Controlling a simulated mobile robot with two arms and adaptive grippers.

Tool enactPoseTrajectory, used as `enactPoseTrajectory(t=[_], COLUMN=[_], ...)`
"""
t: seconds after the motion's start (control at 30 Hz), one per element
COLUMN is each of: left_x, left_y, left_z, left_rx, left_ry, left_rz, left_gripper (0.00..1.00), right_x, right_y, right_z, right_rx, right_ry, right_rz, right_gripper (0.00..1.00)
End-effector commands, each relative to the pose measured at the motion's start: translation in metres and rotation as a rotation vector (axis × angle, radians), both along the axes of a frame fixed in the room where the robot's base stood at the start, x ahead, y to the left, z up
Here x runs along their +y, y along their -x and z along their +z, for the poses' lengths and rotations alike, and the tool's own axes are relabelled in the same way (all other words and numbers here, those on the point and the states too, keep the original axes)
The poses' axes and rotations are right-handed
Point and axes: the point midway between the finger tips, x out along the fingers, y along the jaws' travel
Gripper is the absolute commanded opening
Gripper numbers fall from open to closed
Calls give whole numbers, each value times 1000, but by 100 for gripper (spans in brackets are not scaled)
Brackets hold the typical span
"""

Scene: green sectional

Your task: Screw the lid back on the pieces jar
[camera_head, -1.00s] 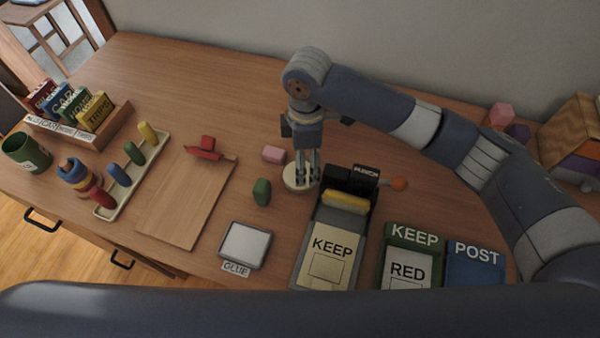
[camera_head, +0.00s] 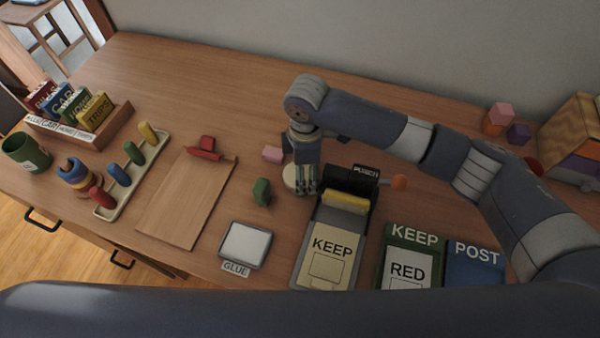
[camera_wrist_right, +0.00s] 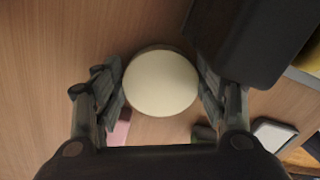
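A cream round lid (camera_wrist_right: 160,82) fills the middle of the right wrist view, seen from above. A thin tan edge shows behind it; whether the jar is under it is hidden. My right gripper (camera_wrist_right: 160,90) has a finger against each side of the lid and appears shut on it. In the head view the right gripper (camera_head: 304,185) points down at the table, with the lid (camera_head: 289,178) partly showing at its left side. The jar cannot be made out separately. My left gripper is not in view.
A black punch (camera_head: 350,180) stands close right of the right gripper. A pink block (camera_head: 272,153) and a green piece (camera_head: 261,192) lie to its left. A glue pad (camera_head: 245,245) and KEEP tray (camera_head: 327,265) are nearer.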

Motion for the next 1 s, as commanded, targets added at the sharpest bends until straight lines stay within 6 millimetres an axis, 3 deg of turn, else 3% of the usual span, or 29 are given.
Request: enactPoseTrajectory(t=[0.47,0.67,1.0], left_x=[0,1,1], left_y=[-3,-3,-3], left_z=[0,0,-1], left_rx=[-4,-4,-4], left_ry=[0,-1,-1], left_rz=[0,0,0], left_gripper=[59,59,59], right_x=[1,1,1], right_y=[0,-1,-1], right_z=[9,50,140], right_rx=[-2,-5,-3], right_ry=[-2,-2,-1], right_rz=[1,1,1], right_gripper=[53,53,53])
